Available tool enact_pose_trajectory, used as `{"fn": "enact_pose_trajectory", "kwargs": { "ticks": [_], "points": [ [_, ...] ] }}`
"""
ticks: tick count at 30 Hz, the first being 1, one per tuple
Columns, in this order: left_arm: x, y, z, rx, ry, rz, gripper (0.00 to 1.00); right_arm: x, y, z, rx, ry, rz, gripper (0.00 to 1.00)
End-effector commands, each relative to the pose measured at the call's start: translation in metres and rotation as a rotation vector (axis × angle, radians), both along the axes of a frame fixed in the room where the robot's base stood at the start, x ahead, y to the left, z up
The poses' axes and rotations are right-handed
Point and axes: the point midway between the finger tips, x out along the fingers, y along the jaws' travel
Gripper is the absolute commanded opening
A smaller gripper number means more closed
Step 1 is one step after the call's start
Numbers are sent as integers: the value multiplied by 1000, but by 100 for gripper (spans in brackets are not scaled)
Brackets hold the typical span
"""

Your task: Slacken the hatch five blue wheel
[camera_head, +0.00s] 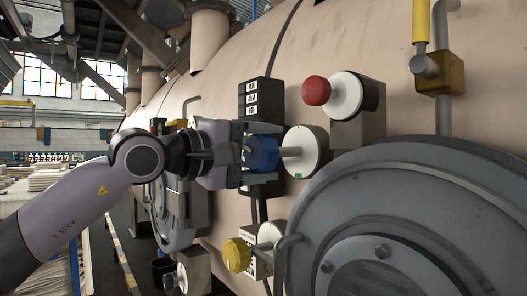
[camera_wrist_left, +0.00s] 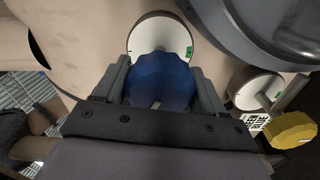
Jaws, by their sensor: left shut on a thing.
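The blue wheel (camera_head: 262,153) sits on a short stem in front of a round white dial plate (camera_head: 307,152) on the vessel wall. My left gripper (camera_head: 264,154) comes in from the left with its fingers on either side of the wheel, shut on it. In the left wrist view, the blue wheel (camera_wrist_left: 161,80) lies between the two fingers (camera_wrist_left: 161,88), with the white plate (camera_wrist_left: 160,33) and a small green mark behind it. My right gripper does not show in either view.
A red knob (camera_head: 317,91) sits above right and a yellow knob (camera_head: 237,254) below. A large round grey hatch (camera_head: 420,190) with a bar handle (camera_head: 284,262) stands close on the right. A black label strip (camera_head: 262,100) is behind the wheel. A yellow-handled valve (camera_head: 437,72) is upper right.

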Motion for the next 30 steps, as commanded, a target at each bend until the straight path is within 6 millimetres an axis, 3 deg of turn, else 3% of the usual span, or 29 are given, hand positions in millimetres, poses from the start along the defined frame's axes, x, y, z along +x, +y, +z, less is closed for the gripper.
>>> {"fn": "enact_pose_trajectory", "kwargs": {
  "ticks": [30],
  "points": [
    [-1, -1, -2, 552, -755, -5, 40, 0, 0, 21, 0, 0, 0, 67]
  ]
}}
